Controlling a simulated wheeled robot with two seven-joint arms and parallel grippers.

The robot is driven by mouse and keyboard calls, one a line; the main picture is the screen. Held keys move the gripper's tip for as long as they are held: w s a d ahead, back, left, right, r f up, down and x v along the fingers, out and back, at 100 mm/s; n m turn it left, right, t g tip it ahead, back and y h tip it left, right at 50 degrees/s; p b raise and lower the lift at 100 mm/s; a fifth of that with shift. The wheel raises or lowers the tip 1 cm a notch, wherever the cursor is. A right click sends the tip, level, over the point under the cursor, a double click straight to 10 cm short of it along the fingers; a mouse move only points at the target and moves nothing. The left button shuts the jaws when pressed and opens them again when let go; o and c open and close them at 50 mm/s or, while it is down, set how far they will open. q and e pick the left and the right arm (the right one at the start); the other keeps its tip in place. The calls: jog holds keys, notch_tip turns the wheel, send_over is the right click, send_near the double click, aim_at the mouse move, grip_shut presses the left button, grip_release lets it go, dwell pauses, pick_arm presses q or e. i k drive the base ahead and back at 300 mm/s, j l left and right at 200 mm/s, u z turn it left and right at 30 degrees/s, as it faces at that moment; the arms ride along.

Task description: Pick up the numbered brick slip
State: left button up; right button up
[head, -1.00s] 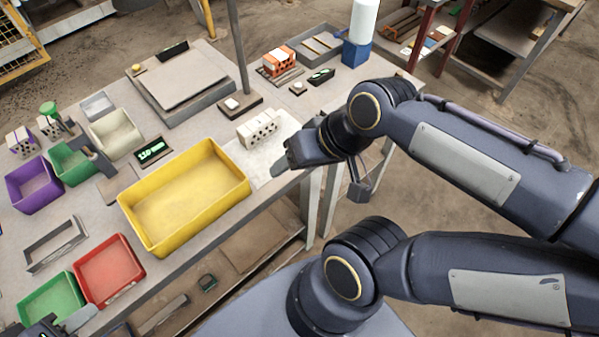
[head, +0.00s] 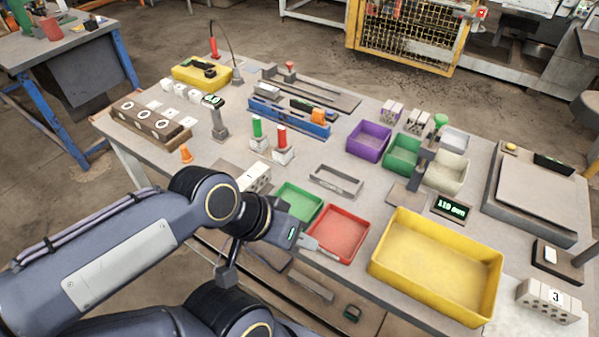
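A pale hollow brick (head: 549,300) with a white label reading 3 lies at the right front of the bench. Another pale brick (head: 254,178), with a dark mark on its white label, lies behind my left forearm and is partly hidden by it. My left gripper (head: 318,248) reaches over the near edge of the red tray (head: 345,223). Its fingers are seen edge-on, so their opening is unclear, and nothing shows between them. My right gripper is out of view.
A green tray (head: 299,187) is behind the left gripper, and a large yellow tray (head: 436,264) is to its right. A metal frame (head: 336,181) lies beyond the red tray. A brown block with round white marks (head: 150,122) and an orange cone (head: 186,153) stand at left.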

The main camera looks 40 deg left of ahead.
aim_at(256, 178)
jog(key=u, duration=1.7)
